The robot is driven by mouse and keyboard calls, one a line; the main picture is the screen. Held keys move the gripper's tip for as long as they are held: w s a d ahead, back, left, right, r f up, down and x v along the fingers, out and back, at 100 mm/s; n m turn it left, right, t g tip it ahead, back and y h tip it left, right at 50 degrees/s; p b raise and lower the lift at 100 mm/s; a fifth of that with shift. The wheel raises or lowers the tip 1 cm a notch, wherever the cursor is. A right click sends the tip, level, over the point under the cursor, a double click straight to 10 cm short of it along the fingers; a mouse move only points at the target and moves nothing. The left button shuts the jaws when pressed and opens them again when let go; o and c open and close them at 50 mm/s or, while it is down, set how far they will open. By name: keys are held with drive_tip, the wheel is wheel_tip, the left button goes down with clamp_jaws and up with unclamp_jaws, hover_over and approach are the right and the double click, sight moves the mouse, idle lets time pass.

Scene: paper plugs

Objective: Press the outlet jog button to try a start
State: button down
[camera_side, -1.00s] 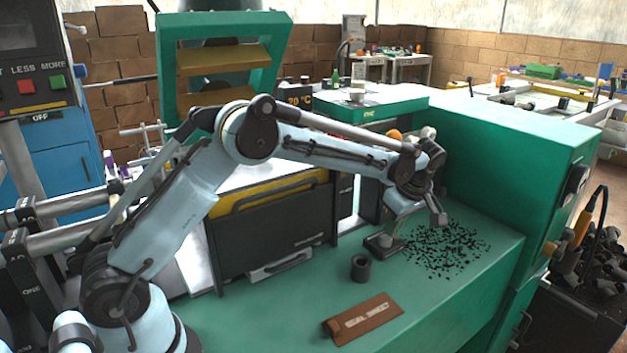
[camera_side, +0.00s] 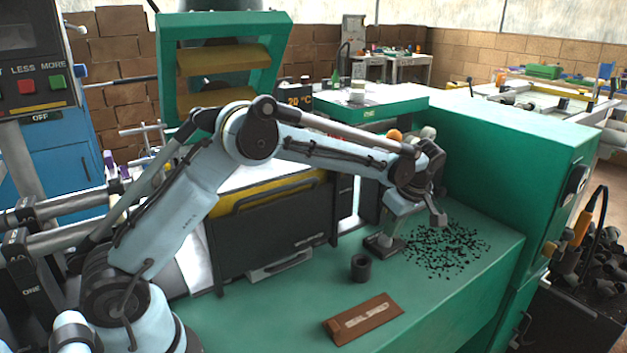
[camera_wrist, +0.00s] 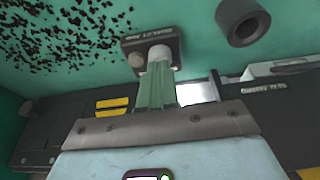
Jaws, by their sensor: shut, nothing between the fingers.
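The outlet jog box (camera_side: 398,246) is a small dark block on the green bench, under my gripper (camera_side: 388,234). In the wrist view the box (camera_wrist: 128,44) has a label partly readable as "outlet jog", a pale round button (camera_wrist: 160,52) and a smaller beige round piece (camera_wrist: 136,60) to its left. My gripper (camera_wrist: 158,68) has green fingers, shut with nothing between them. The fingertips overlap the pale button's lower edge; I cannot tell whether they touch it. In the side view the fingers reach down to the box and hide the button.
A dark hollow cylinder (camera_side: 360,268) stands close to the box. Black crumbs (camera_side: 447,250) are scattered to the right. A dark panel (camera_side: 270,232) and a green cabinet (camera_side: 500,170) flank the spot.

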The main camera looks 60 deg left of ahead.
drive_tip(key=shift+f, duration=0.25)
drive_tip(key=shift+f, duration=0.35)
drive_tip(key=shift+f, duration=0.3)
idle(0.5)
drive_tip(key=shift+r, duration=1.05)
drive_tip(key=shift+r, duration=1.5)
